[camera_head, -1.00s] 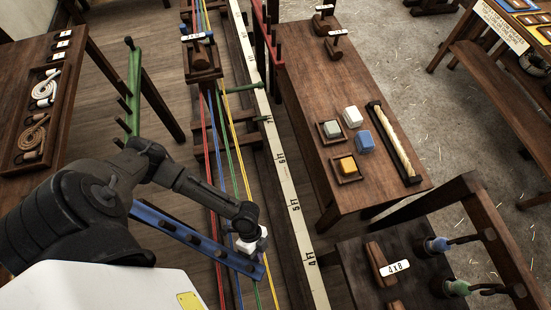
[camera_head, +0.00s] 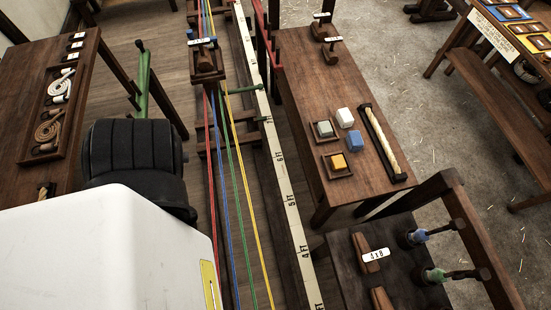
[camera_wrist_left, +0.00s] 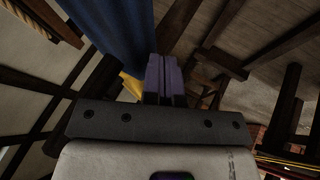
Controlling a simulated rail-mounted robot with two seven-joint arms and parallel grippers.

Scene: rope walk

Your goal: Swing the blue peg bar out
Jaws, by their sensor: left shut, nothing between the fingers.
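The blue peg bar does not show in the head view now; my white body and dark arm cover the lower left there. In the left wrist view a broad blue surface (camera_wrist_left: 118,32), which looks like the bar close up, runs from the top edge down to just left of my left gripper (camera_wrist_left: 163,62). The two gripper fingers are together with nothing between them. I cannot tell whether they touch the blue surface. My left gripper is hidden in the head view. My right gripper is in neither view.
A green peg bar (camera_head: 142,85) stands by the left table (camera_head: 88,100). Red, blue, green and yellow ropes (camera_head: 237,180) run beside the white measuring strip (camera_head: 287,190). A wooden table (camera_head: 300,95) with coloured blocks stands right of them.

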